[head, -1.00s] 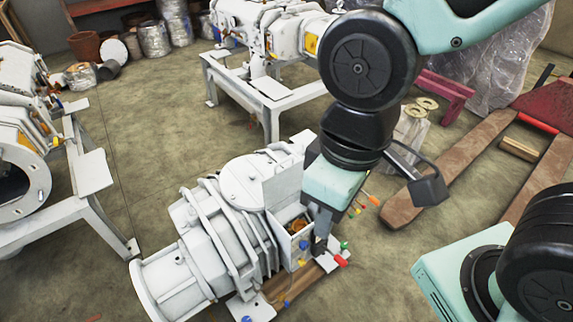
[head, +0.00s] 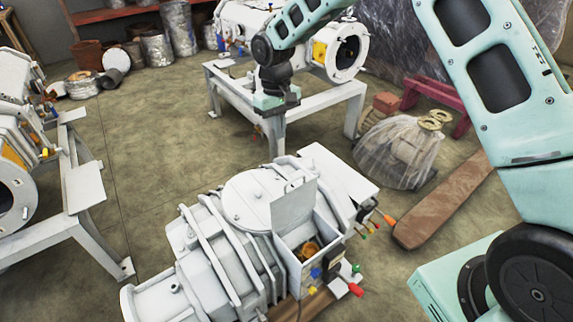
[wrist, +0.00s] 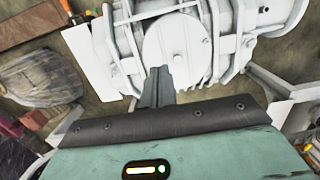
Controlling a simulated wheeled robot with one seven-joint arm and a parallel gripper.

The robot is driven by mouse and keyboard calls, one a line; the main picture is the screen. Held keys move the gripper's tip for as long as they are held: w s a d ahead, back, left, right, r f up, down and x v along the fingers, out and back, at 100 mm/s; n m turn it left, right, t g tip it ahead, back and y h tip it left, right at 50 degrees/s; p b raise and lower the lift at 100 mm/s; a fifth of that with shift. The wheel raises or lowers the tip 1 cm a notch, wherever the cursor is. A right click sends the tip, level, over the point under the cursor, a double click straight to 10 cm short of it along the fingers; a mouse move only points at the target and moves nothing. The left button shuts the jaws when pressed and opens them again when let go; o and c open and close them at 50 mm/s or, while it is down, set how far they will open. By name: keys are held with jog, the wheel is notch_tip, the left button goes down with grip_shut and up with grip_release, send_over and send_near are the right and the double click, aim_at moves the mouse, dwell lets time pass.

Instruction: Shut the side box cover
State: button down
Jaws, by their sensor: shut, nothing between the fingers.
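The white screw vacuum pump (head: 215,255) lies on the floor in the lower middle of the head view. Its side box (head: 321,242) is open at the top, with orange-brown parts inside. The side box cover (head: 293,208) stands upright at the box's back edge. My gripper (head: 277,150) points down beyond the pump, apart from the cover, on its far side. In the wrist view my gripper's fingers (wrist: 157,78) are together and empty, in front of the pump's round lid (wrist: 176,48). I cannot make out the cover in the wrist view.
Coloured knobs, including a red one (head: 356,290), stick out beside the box. Another white machine on a stand (head: 285,105) is behind my gripper. A wrapped bundle (head: 398,152) and a brown beam (head: 445,205) lie at right. The floor left of the pump is clear.

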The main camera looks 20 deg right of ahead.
jog(key=s+d+f+p, duration=0.1)
jog(key=s+f, duration=0.3)
jog(key=f, duration=0.6)
jog(key=shift+s+d+f, duration=0.2)
jog(key=shift+d+f, duration=0.15)
jog(key=shift+s, duration=0.1)
